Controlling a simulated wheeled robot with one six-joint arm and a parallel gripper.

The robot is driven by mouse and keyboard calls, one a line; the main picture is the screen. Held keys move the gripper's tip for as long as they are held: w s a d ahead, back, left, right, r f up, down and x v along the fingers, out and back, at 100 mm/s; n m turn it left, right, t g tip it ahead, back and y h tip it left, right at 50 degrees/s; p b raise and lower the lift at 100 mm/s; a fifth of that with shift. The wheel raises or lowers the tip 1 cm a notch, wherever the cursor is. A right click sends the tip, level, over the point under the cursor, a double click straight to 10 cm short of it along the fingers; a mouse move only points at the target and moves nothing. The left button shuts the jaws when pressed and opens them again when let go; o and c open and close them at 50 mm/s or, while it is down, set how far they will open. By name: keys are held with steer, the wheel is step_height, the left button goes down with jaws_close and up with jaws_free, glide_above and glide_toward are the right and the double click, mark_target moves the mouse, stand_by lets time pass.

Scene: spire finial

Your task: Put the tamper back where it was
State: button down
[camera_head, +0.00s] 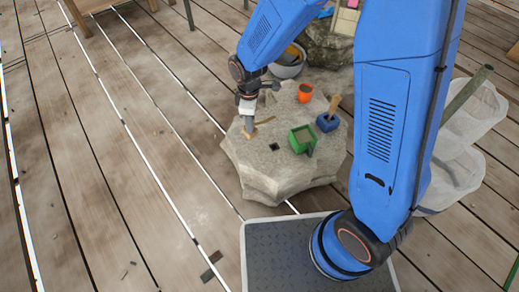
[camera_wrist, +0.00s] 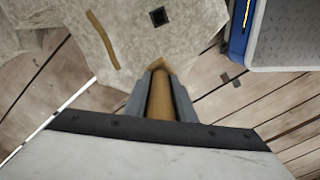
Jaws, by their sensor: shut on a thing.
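My gripper (camera_head: 247,115) is shut on a wooden tamper, over the left part of the pale stone block's top (camera_head: 285,163). In the wrist view the tamper (camera_wrist: 161,102) is a round wooden rod between the two grey fingers (camera_wrist: 160,85), with a pale wider end just past the tips. In the head view only its light wooden end (camera_head: 251,133) shows below the gripper. I cannot tell whether it touches the stone. A small dark square hole (camera_head: 274,147) lies to the right of the gripper; it also shows in the wrist view (camera_wrist: 158,17).
On the stone stand a green open box (camera_head: 302,140), a blue block with a wooden handle (camera_head: 327,122) and an orange cup (camera_head: 305,92). A thin wooden strip (camera_wrist: 103,38) lies near the gripper. Plank floor at left is mostly clear.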

steer(key=shift+s+f, duration=0.1)
steer(key=shift+f, duration=4.75)
steer(key=shift+f, duration=0.15)
steer(key=c, duration=1.5)
jaws_free()
step_height(320, 180, up, 12)
steer(key=shift+r, duration=0.15)
steer(key=shift+d, duration=0.1)
